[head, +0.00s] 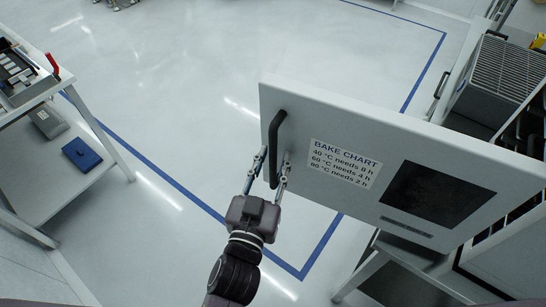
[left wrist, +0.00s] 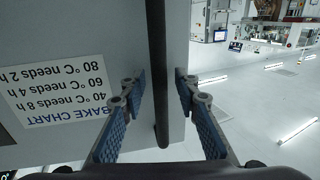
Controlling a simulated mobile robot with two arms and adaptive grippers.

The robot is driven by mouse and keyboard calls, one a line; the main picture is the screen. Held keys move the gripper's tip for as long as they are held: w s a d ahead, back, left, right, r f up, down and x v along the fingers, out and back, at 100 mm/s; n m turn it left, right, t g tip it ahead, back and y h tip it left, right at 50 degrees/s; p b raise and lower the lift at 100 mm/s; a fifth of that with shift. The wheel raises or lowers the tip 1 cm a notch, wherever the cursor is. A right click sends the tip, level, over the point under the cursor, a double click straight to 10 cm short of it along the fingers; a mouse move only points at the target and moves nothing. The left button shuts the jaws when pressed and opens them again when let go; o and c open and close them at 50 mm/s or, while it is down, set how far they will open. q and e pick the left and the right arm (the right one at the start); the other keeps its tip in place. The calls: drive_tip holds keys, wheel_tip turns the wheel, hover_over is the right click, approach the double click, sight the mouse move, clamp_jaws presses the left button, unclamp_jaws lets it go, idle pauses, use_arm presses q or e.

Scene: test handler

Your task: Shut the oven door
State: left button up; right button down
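The oven door (head: 398,128) stands open in the head view, a pale panel with a dark window (head: 437,195) and a "BAKE CHART" label (head: 345,163). Its black vertical handle (head: 276,135) is near the door's left edge; the handle also runs upright through the left wrist view (left wrist: 157,70). My left gripper (head: 272,168) is at the lower part of the handle, with one finger on each side of it. Its fingers (left wrist: 160,92) are apart, with gaps visible beside the handle. The oven's body is mostly hidden or out of frame at right. My right gripper is not in view.
A grey ribbed unit (head: 508,68) stands behind the door at upper right. A bench (head: 75,165) with a blue box (head: 81,154) on its lower shelf is at left. The floor (head: 190,90) between is clear, marked with blue lines.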

use_arm(q)
clamp_jaws()
idle(0.3)
drive_tip(key=shift+w, duration=0.1)
